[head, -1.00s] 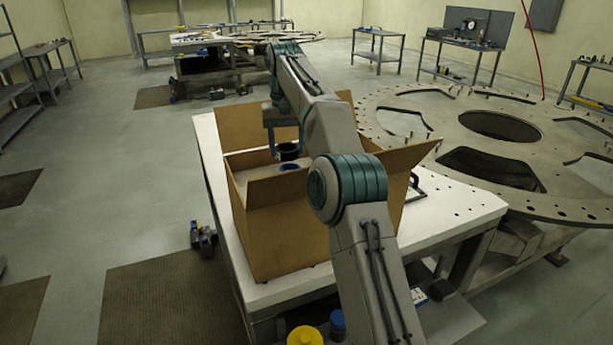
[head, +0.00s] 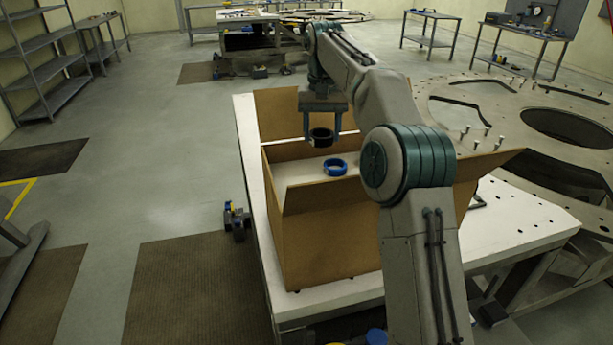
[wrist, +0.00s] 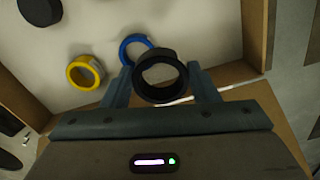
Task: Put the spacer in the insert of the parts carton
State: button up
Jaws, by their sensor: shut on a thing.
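My gripper (head: 322,132) is shut on a black ring-shaped spacer (head: 321,139), holding it above the inside of the open cardboard parts carton (head: 315,240). In the wrist view the spacer (wrist: 160,94) sits between the two fingers of my gripper (wrist: 160,80), its opening showing. The pale insert (head: 288,175) is visible inside the carton below. The wrist view also shows a yellow ring (wrist: 85,73) and part of a dark round thing (wrist: 40,10) on the insert. My arm hides the carton's right side.
The carton stands on a white table (head: 250,130) with its flaps up and spread outward. A large turret plate (head: 480,105) with upright pins lies to the right. Small parts (head: 237,222) sit on the floor left of the table.

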jog(key=s+a+f, duration=0.4)
jog(key=s+a, duration=0.1)
jog(key=shift+a+f, duration=0.2)
jog(key=shift+a, duration=0.05)
jog(key=shift+f, duration=2.05)
jog(key=o, duration=1)
jog(key=shift+f, duration=0.1)
notch_tip(320, 180, up, 12)
jog(key=shift+r+p, duration=0.15)
jog(key=shift+p, duration=0.2)
